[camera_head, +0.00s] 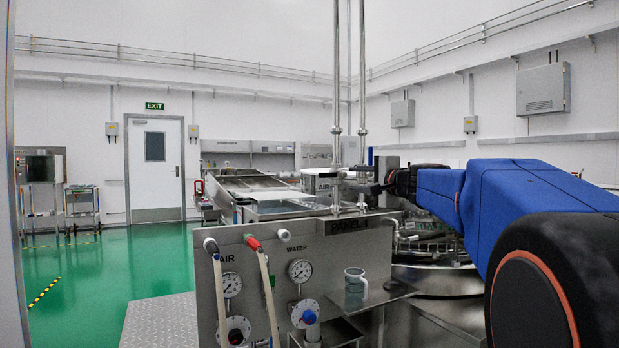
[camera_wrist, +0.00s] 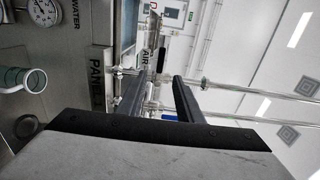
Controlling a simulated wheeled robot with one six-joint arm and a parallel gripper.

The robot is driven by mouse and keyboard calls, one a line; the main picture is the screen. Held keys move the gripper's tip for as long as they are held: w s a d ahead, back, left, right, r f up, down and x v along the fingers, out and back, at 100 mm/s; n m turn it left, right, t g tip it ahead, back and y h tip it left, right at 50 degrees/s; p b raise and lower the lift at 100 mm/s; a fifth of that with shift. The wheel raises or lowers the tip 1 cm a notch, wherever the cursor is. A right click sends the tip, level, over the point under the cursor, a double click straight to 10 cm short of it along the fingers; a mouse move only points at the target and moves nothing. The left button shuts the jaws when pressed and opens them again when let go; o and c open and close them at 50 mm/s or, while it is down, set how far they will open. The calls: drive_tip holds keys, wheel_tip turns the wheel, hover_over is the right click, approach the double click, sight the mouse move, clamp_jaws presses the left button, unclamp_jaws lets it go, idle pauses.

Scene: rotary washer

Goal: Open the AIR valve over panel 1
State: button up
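The steel panel (camera_head: 255,285) carries AIR and WATER markings and a PANEL label (camera_head: 345,225), which also shows sideways in the wrist view (camera_wrist: 97,80). Above it, an AIR sign (camera_head: 323,184) hangs beside two upright pipes (camera_head: 337,80); the sign also shows in the wrist view (camera_wrist: 149,45). A small dark lever-like part (camera_wrist: 161,60) shows by the pipes, beyond my fingertips; I cannot tell its setting. My gripper (camera_head: 388,183) is just right of the pipes, pointing left. In the wrist view, its fingers (camera_wrist: 159,76) are apart with nothing clearly held between them.
A clear mug (camera_head: 355,286) stands on a small shelf right of the panel. Hoses (camera_head: 268,295) and gauges (camera_head: 300,271) are on the panel front. A steel machine (camera_head: 440,277) lies below my arm. Green floor (camera_head: 110,275) is open at left.

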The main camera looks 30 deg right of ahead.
sight(328, 175)
drive_tip(key=w, duration=1.7)
drive_tip(key=shift+w+a+r, duration=0.1)
drive_tip(key=shift+w+a, duration=0.1)
drive_tip(key=shift+a, duration=0.05)
clamp_jaws()
